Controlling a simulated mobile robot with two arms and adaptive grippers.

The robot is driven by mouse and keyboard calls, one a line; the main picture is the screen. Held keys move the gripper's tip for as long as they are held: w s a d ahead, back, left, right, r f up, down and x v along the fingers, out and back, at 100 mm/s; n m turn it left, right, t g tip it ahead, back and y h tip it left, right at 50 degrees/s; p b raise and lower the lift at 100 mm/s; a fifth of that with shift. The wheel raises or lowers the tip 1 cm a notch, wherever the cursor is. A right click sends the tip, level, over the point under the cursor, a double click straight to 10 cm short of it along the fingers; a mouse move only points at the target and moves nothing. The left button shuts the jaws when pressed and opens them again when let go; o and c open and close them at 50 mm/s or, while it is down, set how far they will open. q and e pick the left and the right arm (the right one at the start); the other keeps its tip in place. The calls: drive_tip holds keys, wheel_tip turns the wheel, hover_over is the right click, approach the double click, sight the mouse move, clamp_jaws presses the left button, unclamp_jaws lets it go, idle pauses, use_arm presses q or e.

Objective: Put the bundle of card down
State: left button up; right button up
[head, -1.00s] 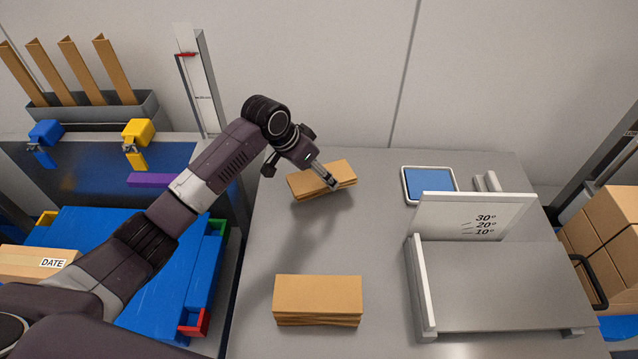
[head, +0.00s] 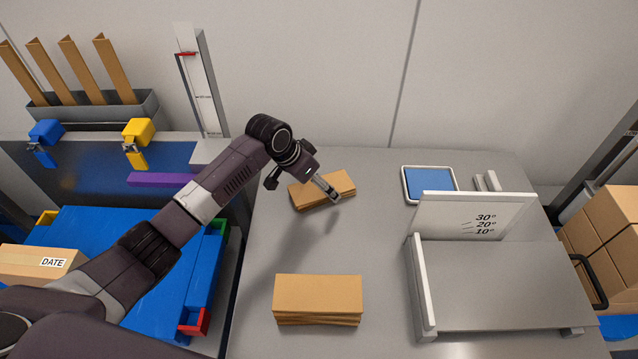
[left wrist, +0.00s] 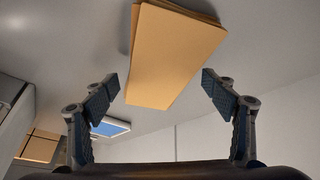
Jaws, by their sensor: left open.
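A bundle of tan card (head: 320,190) lies flat on the back left of the grey table, turned a little. My left gripper (head: 332,188) is at the bundle's right end in the head view. In the left wrist view my left gripper (left wrist: 160,88) is open, with a finger on each side of the bundle (left wrist: 172,52) and clear gaps to it. A second bundle of card (head: 318,298) lies at the front of the table. My right gripper is not in view.
A blue-screened tablet (head: 430,184) lies at the back right. A grey angled fixture with a degree plate (head: 470,215) takes up the table's right side. The middle of the table (head: 370,240) is bare.

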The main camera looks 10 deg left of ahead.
use_arm(q)
drive_tip(key=v, duration=1.2)
drive_tip(key=shift+r, duration=0.15)
